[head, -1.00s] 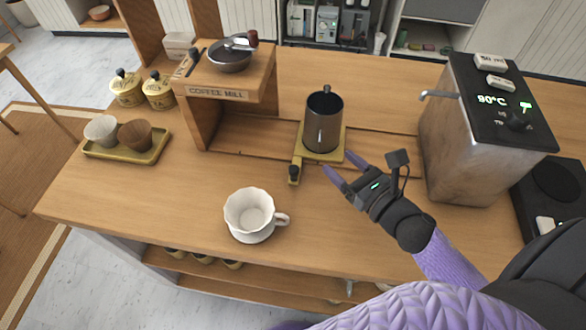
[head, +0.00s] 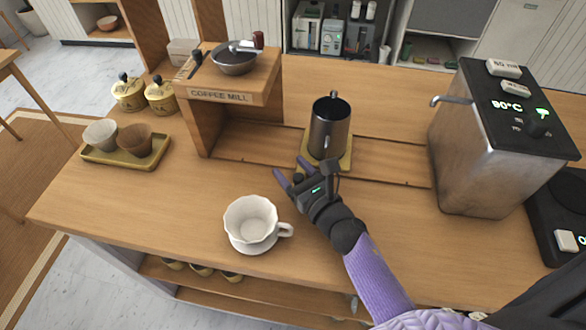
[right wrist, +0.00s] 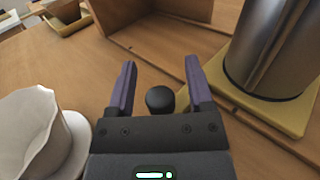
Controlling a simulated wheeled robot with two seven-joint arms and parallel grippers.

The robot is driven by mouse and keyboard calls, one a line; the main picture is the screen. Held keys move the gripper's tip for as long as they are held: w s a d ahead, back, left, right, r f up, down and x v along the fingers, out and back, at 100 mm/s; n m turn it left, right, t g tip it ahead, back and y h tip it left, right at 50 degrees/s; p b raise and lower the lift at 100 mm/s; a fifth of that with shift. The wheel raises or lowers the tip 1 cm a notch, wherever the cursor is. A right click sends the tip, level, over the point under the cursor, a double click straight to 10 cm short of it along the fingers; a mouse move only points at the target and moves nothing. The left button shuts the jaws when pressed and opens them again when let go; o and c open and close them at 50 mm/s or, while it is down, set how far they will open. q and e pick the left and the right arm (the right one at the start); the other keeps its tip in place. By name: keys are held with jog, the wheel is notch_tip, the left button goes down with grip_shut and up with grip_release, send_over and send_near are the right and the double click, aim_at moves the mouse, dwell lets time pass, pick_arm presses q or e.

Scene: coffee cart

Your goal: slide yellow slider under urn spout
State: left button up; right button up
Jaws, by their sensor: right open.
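The yellow slider (head: 345,161) sits on the wooden track between the coffee mill and the urn, with a dark metal pitcher (head: 329,128) standing on it. Its black knob (right wrist: 160,99) shows between the fingers in the right wrist view. My right gripper (head: 288,172) is open at the knob, one finger on either side; I cannot tell whether they touch it. The urn (head: 470,165) is a steel box at the right, and its spout (head: 450,100) points left, well to the right of the pitcher. My left gripper is not in view.
A white cup-shaped dripper (head: 250,222) stands left of my right gripper, close to it. The coffee mill stand (head: 203,125) closes the track's left end. The track (head: 395,162) right of the slider is clear toward the urn. A tray with two cups (head: 125,160) is far left.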

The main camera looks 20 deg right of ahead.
grip_shut()
dwell(1.4)
